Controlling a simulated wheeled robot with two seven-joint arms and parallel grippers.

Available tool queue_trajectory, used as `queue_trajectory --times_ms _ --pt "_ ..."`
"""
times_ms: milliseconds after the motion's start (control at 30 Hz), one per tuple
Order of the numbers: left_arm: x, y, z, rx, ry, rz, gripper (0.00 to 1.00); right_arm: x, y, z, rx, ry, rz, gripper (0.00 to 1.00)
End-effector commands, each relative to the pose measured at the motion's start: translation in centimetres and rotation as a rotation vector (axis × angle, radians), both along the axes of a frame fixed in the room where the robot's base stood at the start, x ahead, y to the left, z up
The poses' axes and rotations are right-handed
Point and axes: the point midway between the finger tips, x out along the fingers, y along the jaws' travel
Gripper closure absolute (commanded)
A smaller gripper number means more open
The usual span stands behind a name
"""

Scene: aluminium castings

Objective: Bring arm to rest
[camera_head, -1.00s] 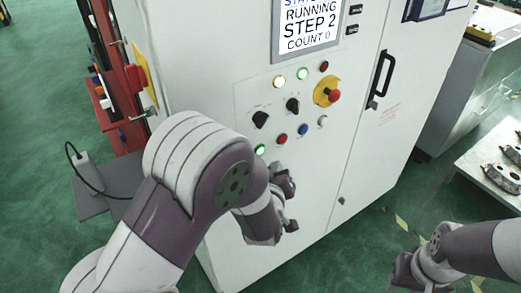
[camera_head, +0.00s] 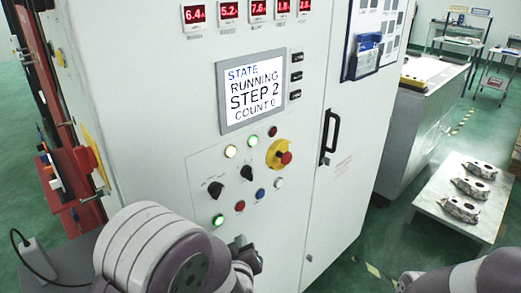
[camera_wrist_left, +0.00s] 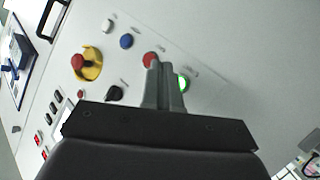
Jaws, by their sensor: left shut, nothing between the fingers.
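My left gripper (camera_head: 246,256) is in front of the lower part of the control cabinet (camera_head: 345,100), at the bottom of the head view. In the left wrist view its fingers (camera_wrist_left: 162,82) are together and empty, in front of the panel near the lit green button (camera_wrist_left: 184,82) and a red button (camera_wrist_left: 150,60). A gap to the panel cannot be judged. The green button also shows lit in the head view (camera_head: 218,220). The screen (camera_head: 252,92) reads STATE RUNNING, STEP 2, COUNT 0. My right arm shows at the bottom right; its gripper is out of frame.
A red emergency stop (camera_head: 284,157) on a yellow base, two black knobs and several buttons sit on the panel. A black door handle (camera_head: 330,137) stands out to the right. A low table (camera_head: 431,208) with castings is at the right. A red rack (camera_head: 88,215) stands left.

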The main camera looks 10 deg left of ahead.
Motion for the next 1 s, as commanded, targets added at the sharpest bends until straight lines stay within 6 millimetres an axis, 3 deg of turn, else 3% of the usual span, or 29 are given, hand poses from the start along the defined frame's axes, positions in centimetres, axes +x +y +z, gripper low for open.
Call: queue_trajectory --times_ms 67,133,233,333,433,500,600,1000 --pt "-0.8 -0.7 -2.1 0.018 0.109 -0.049 1.0 0.0 0.0 0.0 0.0 0.0 0.0 0.57" --pt "-3.1 -2.4 -5.1 0.054 0.311 -0.169 1.0 0.0 0.0 0.0 0.0 0.0 0.0 0.57" --pt "-8.0 -3.5 -7.6 0.126 0.644 -0.383 1.0 0.0 0.0 0.0 0.0 0.0 0.0 0.57" --pt "-13.4 -1.7 -7.5 0.206 0.936 -0.551 1.0 0.0 0.0 0.0 0.0 0.0 0.0 0.57" --pt "-17.6 1.9 -5.7 0.263 1.146 -0.626 1.0 0.0 0.0 0.0 0.0 0.0 0.0 0.57" --pt "-18.2 3.9 -4.4 0.272 1.179 -0.607 1.0 0.0 0.0 0.0 0.0 0.0 0.0 0.57" --pt "-17.1 5.3 -3.4 0.249 1.139 -0.546 1.0 0.0 0.0 0.0 0.0 0.0 0.0 0.57" --pt "-17.1 5.4 -3.4 0.246 1.14 -0.543 1.0 0.0 0.0 0.0 0.0 0.0 0.0 0.57"
